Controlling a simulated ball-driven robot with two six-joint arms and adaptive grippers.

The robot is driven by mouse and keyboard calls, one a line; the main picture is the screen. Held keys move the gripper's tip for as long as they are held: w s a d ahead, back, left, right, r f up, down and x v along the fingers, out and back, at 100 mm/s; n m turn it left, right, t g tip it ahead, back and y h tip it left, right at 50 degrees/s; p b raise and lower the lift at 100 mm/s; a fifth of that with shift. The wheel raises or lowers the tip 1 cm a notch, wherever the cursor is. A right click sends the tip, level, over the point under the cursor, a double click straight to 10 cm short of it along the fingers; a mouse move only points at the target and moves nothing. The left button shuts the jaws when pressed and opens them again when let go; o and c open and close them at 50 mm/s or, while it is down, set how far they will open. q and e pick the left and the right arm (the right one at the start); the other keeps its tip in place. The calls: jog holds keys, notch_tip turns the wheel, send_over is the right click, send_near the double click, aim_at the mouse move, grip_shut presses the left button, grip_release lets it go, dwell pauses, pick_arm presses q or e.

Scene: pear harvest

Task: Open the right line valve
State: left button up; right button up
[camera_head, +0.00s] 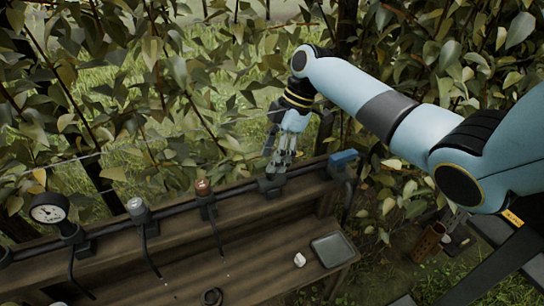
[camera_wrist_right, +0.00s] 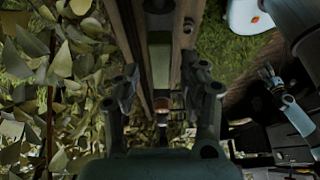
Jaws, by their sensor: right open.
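A dark pipe runs along the wooden bench with several fittings on it. My right gripper (camera_head: 281,162) points down over a dark fitting (camera_head: 271,187) near the pipe's right part and hides its top. Its fingers stand apart in the wrist view (camera_wrist_right: 160,85). I cannot tell whether they touch the fitting. A copper-capped fitting (camera_head: 203,187) and a grey-capped one (camera_head: 137,207) stand left of it. A blue-topped fitting (camera_head: 343,158) is at the bench's right end. I cannot tell which is the right line valve. A small blue-and-dark part (camera_wrist_right: 285,100) looks like my left gripper; its jaws are unclear.
A round gauge (camera_head: 48,208) stands at the pipe's left. A grey tray (camera_head: 333,249) and a small white object (camera_head: 300,260) lie on the lower shelf (camera_head: 255,265). A brown cylinder (camera_head: 428,242) stands at right. Leafy branches crowd behind the bench.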

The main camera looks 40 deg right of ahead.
jog(key=w+v, duration=0.1)
jog(key=v, duration=1)
jog(key=shift+s, duration=0.5)
jog(key=shift+d+r, duration=0.1)
jog(key=shift+d, duration=0.05)
